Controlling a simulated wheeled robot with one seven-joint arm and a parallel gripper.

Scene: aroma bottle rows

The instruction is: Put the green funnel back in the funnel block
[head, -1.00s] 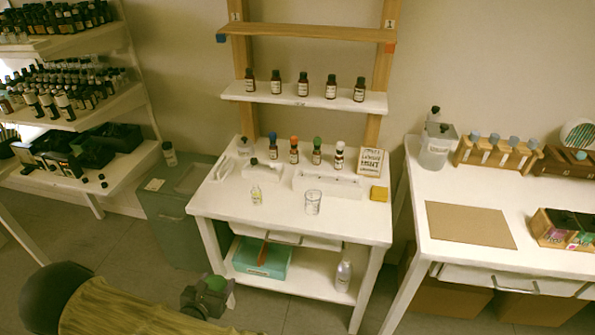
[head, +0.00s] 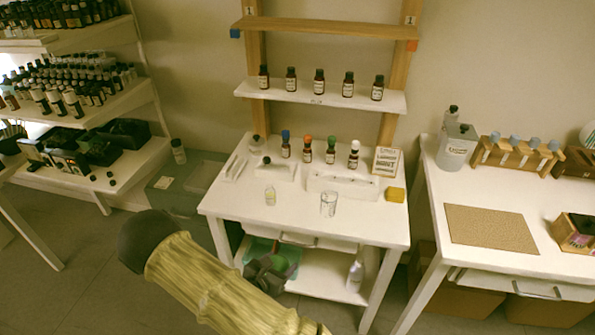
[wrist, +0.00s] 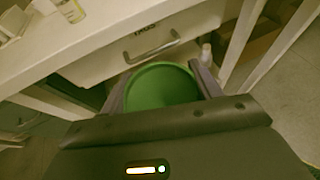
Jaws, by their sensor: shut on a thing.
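My gripper (wrist: 162,90) is shut on the green funnel (wrist: 162,84), whose wide round mouth shows between the two fingers in the wrist view. In the head view my gripper (head: 264,272) is low in front of the white table, below its top, and the funnel is small and dark there. A long white block (head: 342,184) lies on the table in front of the capped bottles. A smaller white block (head: 276,171) lies to its left. I cannot tell for sure which one is the funnel block.
A drawer front (wrist: 140,48) is close ahead of my gripper. A lower shelf (head: 325,280) holds a spray bottle (head: 355,275). Another table stands right.

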